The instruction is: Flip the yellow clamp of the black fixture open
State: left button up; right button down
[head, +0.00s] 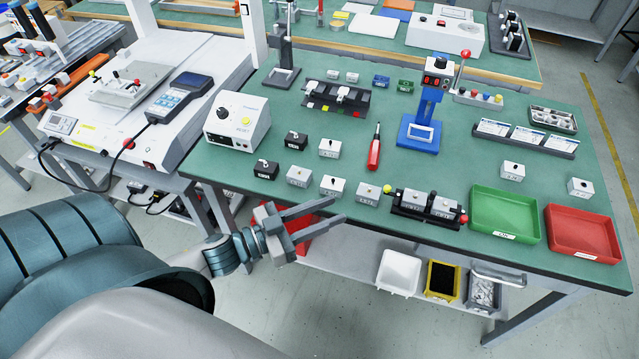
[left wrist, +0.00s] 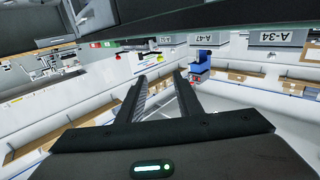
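The black fixture (head: 426,212) sits at the front edge of the green bench in the head view. It holds two grey-white boxes side by side. A yellow clamp knob (head: 387,189) sticks out at its left end and a red clamp knob (head: 463,218) at its right end. I cannot tell from here whether the yellow clamp is open or shut. My left gripper (head: 340,209) is open and empty, left of the fixture and apart from it, by the bench's front edge. Its two spread fingers show in the left wrist view (left wrist: 160,90). My right gripper is not in view.
Small boxes (head: 332,186) stand in rows left of the fixture. A red screwdriver (head: 374,150) and a blue stand (head: 421,130) are behind it. A green tray (head: 504,213) and a red tray (head: 583,233) lie right. Bins (head: 399,272) sit on the shelf below.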

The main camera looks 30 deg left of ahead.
pick_arm(q)
jog(key=shift+v, duration=0.75)
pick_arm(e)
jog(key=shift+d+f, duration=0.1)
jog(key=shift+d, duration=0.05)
